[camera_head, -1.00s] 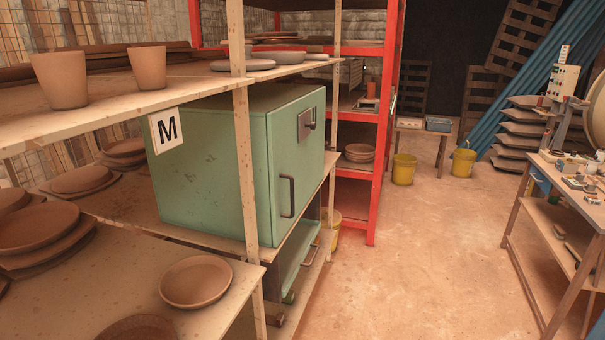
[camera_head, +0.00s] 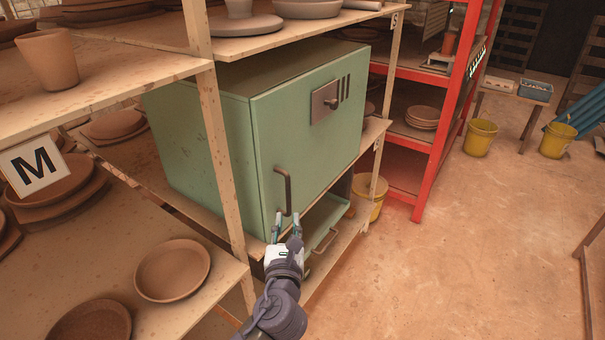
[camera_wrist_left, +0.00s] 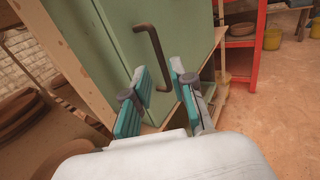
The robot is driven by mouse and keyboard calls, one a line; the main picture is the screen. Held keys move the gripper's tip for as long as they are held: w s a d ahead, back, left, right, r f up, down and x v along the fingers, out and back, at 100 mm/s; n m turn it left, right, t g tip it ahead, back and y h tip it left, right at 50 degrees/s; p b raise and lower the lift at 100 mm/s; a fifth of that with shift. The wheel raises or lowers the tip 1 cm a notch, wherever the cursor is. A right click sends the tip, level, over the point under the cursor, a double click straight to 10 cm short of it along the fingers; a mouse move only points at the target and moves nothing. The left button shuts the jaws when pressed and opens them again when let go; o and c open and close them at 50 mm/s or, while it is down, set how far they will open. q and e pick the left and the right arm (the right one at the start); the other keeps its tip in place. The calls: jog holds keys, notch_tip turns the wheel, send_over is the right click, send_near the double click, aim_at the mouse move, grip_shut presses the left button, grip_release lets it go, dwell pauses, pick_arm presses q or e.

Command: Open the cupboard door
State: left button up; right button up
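The green cupboard (camera_head: 195,150) stands on a wooden shelf. Its door (camera_head: 310,135) is shut and faces right, with a dark latch plate (camera_head: 325,101) high up. A dark bar handle (camera_head: 284,190) sits upright low on the door's left side. My left gripper (camera_head: 287,220) is open and empty, just below and in front of the handle. In the left wrist view the handle (camera_wrist_left: 155,55) shows beyond the parted fingers (camera_wrist_left: 160,85) and is not clearly between them. My right gripper is in neither view.
A wooden post (camera_head: 219,150) stands left of the door. Below the cupboard is a green drawer (camera_head: 318,235) with its own handle. A red rack (camera_head: 440,140) and yellow buckets (camera_head: 480,138) stand beyond. The floor (camera_head: 430,260) at right is clear.

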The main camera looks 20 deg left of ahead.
aim_at(288, 188)
pick_arm(q)
jog(key=x, duration=0.6)
jog(key=p+x, duration=0.1)
jog(key=x, duration=0.5)
jog(key=shift+w+a+r+p, duration=0.15)
jog(key=shift+a+p, duration=0.15)
jog(key=shift+w+a, duration=0.1)
jog(key=shift+w, duration=0.3)
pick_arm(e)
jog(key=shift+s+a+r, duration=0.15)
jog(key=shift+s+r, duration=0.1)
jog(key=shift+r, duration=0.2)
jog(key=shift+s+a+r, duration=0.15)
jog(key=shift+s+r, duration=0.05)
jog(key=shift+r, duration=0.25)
pick_arm(q)
grip_shut()
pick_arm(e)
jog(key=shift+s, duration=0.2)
